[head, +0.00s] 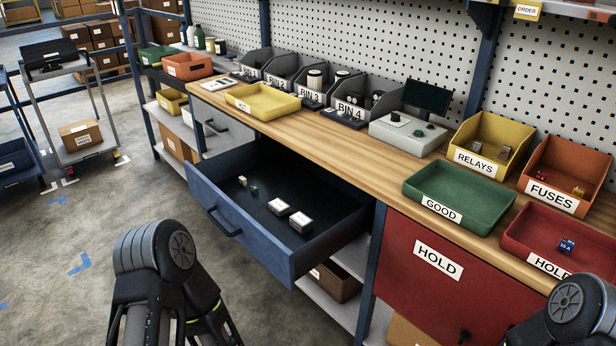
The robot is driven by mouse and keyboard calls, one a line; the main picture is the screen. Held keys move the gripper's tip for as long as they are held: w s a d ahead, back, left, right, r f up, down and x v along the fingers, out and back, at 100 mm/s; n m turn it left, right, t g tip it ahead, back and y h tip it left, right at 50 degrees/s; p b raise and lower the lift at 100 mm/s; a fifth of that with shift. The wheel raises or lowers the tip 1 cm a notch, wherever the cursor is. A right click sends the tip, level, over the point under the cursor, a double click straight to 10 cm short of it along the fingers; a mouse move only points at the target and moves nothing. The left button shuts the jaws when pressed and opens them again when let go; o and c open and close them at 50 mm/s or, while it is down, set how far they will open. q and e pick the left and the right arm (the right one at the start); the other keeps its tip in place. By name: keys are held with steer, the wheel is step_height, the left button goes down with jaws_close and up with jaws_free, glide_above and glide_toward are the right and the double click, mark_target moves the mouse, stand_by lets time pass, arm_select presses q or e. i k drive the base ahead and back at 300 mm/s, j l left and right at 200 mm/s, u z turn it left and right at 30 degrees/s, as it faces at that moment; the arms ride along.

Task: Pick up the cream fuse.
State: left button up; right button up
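A small cream piece (242,181), which looks like the cream fuse, lies on the dark floor of the open blue drawer (240,226), toward its left end. A small green piece (254,190) lies close beside it, to the right. Parts of my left arm show at the bottom left, in front of the drawer. Part of my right arm shows at the bottom right corner. Neither gripper's fingertips show.
Two white-topped boxes (279,206) (301,221) lie in the drawer, right of the small pieces. The bench (345,140) above carries a yellow tray (262,102), a green GOOD tray (459,197), a red HOLD tray (526,222), a RELAYS bin (483,148) and a FUSES bin (553,180).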

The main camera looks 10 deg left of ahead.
mark_target(243, 181)
steer(key=j+z, duration=0.4)
steer(key=j, duration=0.2)
steer(key=j+z, duration=0.4)
steer(key=j, duration=0.25)
steer(key=k+j+z, duration=0.15)
steer(key=j+z, duration=0.25)
steer(key=j, duration=0.2)
steer(key=k+j, duration=0.1)
steer(key=j, duration=0.35)
steer(key=k+j, duration=0.15)
steer(key=j, duration=0.3)
steer(key=k+j, duration=0.1)
steer(key=j, duration=0.3)
steer(key=z, duration=0.05)
